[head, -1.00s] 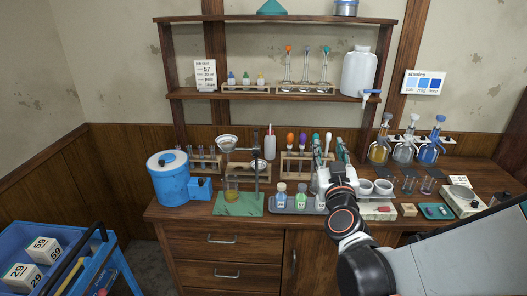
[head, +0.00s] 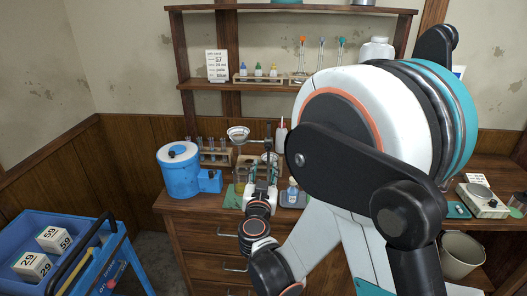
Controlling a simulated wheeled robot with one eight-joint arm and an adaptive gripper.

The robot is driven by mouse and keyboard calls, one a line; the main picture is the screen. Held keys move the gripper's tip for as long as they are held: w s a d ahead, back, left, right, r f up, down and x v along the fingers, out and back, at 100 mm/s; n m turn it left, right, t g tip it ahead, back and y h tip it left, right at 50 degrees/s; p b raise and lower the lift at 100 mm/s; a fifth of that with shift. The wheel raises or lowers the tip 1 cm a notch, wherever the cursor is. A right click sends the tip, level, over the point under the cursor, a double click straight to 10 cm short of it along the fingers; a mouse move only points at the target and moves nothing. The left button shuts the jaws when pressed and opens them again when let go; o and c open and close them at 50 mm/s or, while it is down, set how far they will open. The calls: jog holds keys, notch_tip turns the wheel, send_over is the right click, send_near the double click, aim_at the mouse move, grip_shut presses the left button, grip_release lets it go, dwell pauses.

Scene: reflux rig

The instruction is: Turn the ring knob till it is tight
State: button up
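A retort stand (head: 267,143) with a pale bowl-like ring top (head: 238,133) stands on the bench, over a green base (head: 232,196). My gripper (head: 262,170) is in front of the stand's rod, low beside it, pointing towards the back of the bench. The ring knob cannot be made out; my gripper and the small parts around it hide that area. Whether my fingers touch the knob or the rod cannot be told. The fingers are too small and overlapped to show whether they are open or shut.
A blue drum (head: 178,172) stands left of the stand, with a tube rack (head: 215,156) behind. A small blue-labelled bottle (head: 292,192) stands close to my gripper's right. My own arm covers the bench's right middle. A blue cart (head: 75,255) is at the lower left.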

aim_at(268, 149)
jog(key=w, duration=0.4)
jog(key=w+b, duration=0.1)
jog(key=w, duration=0.7)
jog(key=shift+w+d, duration=0.25)
grip_shut()
